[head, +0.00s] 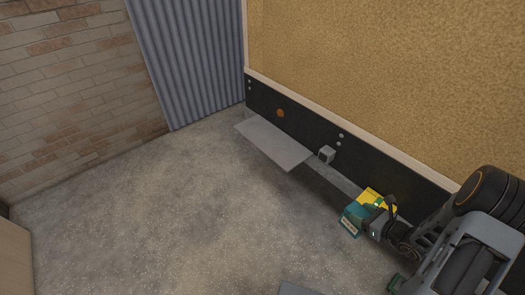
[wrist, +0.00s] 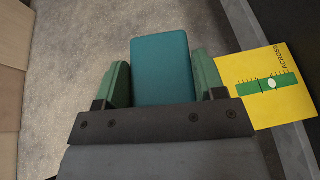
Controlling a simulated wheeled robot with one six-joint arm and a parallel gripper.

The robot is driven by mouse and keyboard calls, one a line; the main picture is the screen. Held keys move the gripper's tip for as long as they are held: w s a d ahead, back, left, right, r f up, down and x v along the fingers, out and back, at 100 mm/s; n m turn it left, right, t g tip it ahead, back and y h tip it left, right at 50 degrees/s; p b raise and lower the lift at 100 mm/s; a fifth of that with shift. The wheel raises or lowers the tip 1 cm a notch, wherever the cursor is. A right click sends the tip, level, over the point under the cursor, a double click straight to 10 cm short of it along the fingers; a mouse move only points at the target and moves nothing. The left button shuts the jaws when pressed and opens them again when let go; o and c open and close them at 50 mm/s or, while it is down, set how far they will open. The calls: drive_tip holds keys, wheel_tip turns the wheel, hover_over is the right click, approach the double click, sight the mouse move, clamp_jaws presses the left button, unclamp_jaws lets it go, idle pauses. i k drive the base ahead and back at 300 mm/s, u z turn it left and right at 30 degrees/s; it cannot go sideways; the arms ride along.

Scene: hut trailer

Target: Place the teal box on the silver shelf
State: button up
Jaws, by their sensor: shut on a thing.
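A teal box (head: 351,220) is held at the end of my arm in the lower right of the head view. In the wrist view the teal box (wrist: 161,68) sits between the two green fingers of my gripper (wrist: 160,80), which is shut on it. The silver shelf (head: 274,141) is a flat grey plate along the dark base of the wall, up and left of my gripper in the head view. Its top looks bare. The shelf does not show in the wrist view.
A yellow thing with a green strip (wrist: 268,84) lies right of my gripper, close to the dark wall base. A small grey box (head: 326,154) is on the wall beside the shelf's right end. A brick wall (head: 70,90) stands at left. The concrete floor (head: 180,210) is clear.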

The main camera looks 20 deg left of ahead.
sight(269, 139)
drive_tip(key=z, duration=0.05)
drive_tip(key=k, duration=0.75)
drive_tip(key=u, duration=1.1)
drive_tip(key=i, duration=0.8)
drive_tip(key=u, duration=0.8)
drive_tip(key=i, duration=1.15)
drive_tip(key=z, duration=0.95)
drive_tip(key=i, duration=0.95)
drive_tip(key=z, duration=0.95)
